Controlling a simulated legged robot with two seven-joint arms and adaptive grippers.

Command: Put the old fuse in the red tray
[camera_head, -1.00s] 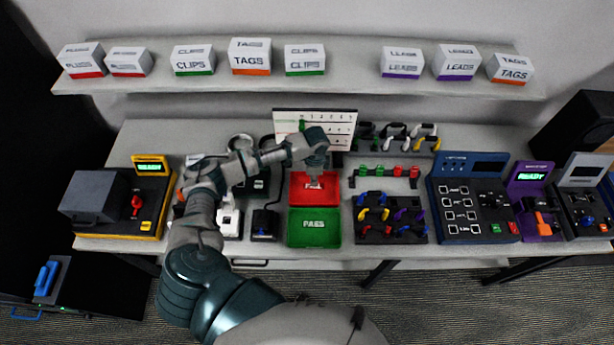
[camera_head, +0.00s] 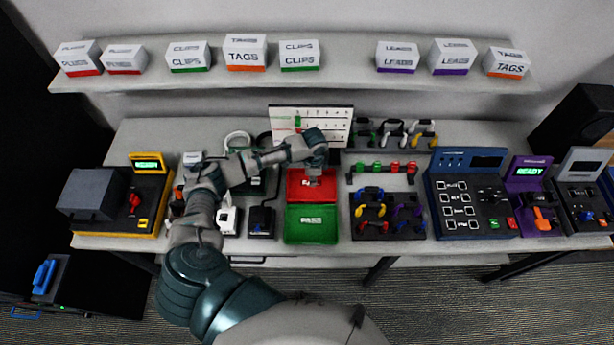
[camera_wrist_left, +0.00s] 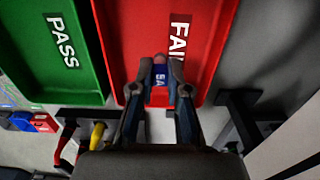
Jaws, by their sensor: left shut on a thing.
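The red tray (camera_head: 325,196) stands on the bench next to the green PASS tray. In the left wrist view the red tray (camera_wrist_left: 130,20) carries a white FAIL label. My left gripper (camera_head: 314,177) is above the red tray, pointing down. My right gripper is not in view.
The green tray (camera_head: 290,233) adjoins the red tray in front. To the right are a rack of red and green parts (camera_head: 385,168) and a dark holder with coloured cable loops (camera_head: 372,229). A white numbered board (camera_head: 338,113) stands behind the tray.

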